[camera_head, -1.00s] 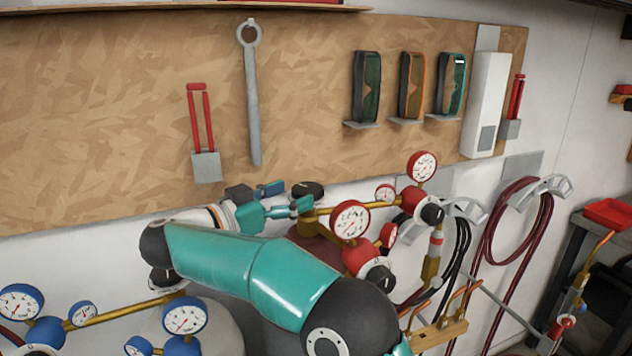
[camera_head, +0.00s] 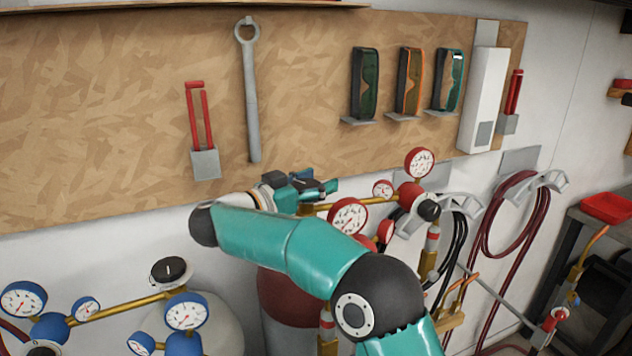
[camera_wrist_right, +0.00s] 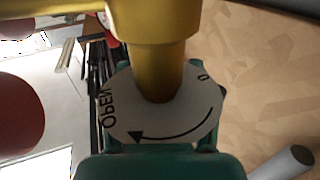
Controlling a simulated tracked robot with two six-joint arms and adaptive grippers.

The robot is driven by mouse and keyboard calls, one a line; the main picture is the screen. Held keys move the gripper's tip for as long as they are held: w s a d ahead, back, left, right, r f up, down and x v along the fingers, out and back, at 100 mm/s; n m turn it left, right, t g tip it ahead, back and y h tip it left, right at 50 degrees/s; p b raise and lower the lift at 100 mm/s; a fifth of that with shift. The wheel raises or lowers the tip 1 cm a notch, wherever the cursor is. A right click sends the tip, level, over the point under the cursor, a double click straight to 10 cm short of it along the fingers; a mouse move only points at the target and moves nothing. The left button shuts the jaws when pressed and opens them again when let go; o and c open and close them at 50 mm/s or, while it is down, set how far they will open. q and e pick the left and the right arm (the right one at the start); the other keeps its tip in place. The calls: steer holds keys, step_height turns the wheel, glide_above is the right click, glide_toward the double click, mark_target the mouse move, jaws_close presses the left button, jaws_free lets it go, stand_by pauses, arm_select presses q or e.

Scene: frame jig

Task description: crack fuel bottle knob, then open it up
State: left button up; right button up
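The red fuel bottle (camera_head: 288,300) stands behind my right arm, with a brass valve and red gauges on top. My right gripper (camera_head: 318,187) is at the top of its valve, where the dark knob is mostly hidden behind the gripper. In the right wrist view, the knob's pale face (camera_wrist_right: 150,125) with "OPEN" and a curved arrow encircles the brass stem (camera_wrist_right: 160,50). Teal fingers (camera_wrist_right: 165,78) of my right gripper show at both sides of the knob. Whether they press on it I cannot tell. My left gripper is not in view.
A blue-gauged bottle with a black knob (camera_head: 171,271) stands at the lower left. The red gauge (camera_head: 348,215) and regulator (camera_head: 412,194) are close right of my right gripper. The wooden board (camera_head: 330,150) is close behind. Hoses (camera_head: 487,230) hang at the right.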

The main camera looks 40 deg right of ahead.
steer(key=c, duration=0.3)
steer(key=shift+w, duration=0.1)
steer(key=shift+c, duration=0.3)
steer(key=shift+f+t, duration=0.15)
steer(key=shift+t, duration=0.15)
steer(key=shift+w+a+f+n+t+y+b, duration=0.2)
steer(key=shift+n+t+b, duration=0.25)
steer(key=shift+n+t, duration=0.3)
steer(key=shift+w+d+r+n+t+y+b, duration=0.1)
steer(key=shift+n+t+y+b, duration=0.25)
steer(key=shift+n+t, duration=0.4)
steer(key=n+t+y, duration=0.1)
steer(key=n+t, duration=0.1)
steer(key=t, duration=0.1)
steer(key=n+t+y, duration=0.1)
steer(key=shift+w+a+t+y+b, duration=0.15)
steer(key=shift+w+t+y+b, duration=0.15)
steer(key=shift+t+y+b, duration=0.1)
steer(key=shift+o, duration=0.2)
steer(key=shift+w+a+n+t+y, duration=0.15)
steer(key=shift+a+n+t+y, duration=0.05)
steer(key=shift+n+t+y, duration=0.6)
steer(key=shift+w+a+n+t+y, duration=0.15)
steer(key=shift+n+t+y, duration=0.55)
steer(key=shift+t+y, duration=0.1)
steer(key=shift+y, duration=0.25)
